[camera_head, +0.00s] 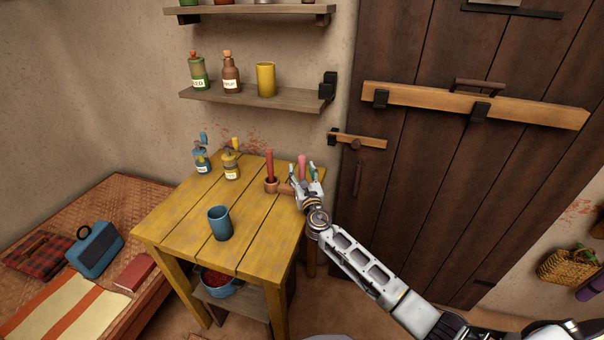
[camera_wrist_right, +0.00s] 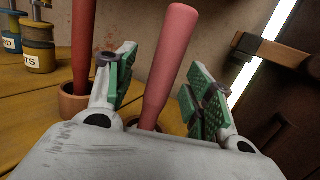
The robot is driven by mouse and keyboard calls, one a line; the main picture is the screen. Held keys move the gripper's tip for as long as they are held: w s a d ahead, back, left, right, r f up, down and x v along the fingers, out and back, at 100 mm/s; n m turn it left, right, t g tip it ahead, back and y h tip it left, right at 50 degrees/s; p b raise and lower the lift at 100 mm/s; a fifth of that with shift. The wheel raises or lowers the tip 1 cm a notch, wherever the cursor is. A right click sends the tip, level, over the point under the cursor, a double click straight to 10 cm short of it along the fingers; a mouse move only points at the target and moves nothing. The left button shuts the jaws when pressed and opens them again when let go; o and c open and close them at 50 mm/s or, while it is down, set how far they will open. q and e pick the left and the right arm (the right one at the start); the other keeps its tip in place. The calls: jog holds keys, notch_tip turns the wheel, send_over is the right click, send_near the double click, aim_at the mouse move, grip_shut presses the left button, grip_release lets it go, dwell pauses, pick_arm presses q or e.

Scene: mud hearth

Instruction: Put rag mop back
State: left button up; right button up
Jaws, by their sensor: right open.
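I cannot make out a rag mop head in either view. A pink rod-like handle (camera_head: 302,162) stands up at the table's back right corner; it also shows in the right wrist view (camera_wrist_right: 166,65), leaning slightly. My right gripper (camera_head: 312,178) is open, with its green-padded fingers (camera_wrist_right: 160,85) on either side of the pink handle, apart from it as far as I can see. The handle's lower end is hidden by the gripper. A red handle (camera_head: 269,164) stands in a brown cup (camera_head: 270,186) just left of it. My left gripper is out of view.
The yellow table (camera_head: 180,220) also bears a blue cup (camera_head: 219,223) and two small labelled bottles, one blue (camera_head: 202,160) and one yellow (camera_head: 231,168). A wooden door (camera_head: 420,180) with a latch (camera_head: 358,141) stands close right of the gripper.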

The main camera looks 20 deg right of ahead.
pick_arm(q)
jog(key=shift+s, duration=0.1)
pick_arm(e)
jog(key=shift+r, duration=0.15)
jog(key=shift+r+p, duration=0.55)
jog(key=shift+s+a+f, duration=0.1)
jog(key=shift+s+f, duration=0.2)
jog(key=shift+s, duration=0.6)
jog(key=shift+s+f, duration=0.1)
jog(key=shift+s, duration=1.15)
jog(key=shift+s+a, duration=0.1)
jog(key=shift+s, duration=0.25)
send_near(303, 172)
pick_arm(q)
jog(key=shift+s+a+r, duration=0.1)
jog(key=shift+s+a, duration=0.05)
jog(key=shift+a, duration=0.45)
pick_arm(e)
jog(key=shift+s+a, duration=0.1)
jog(key=shift+s, duration=0.25)
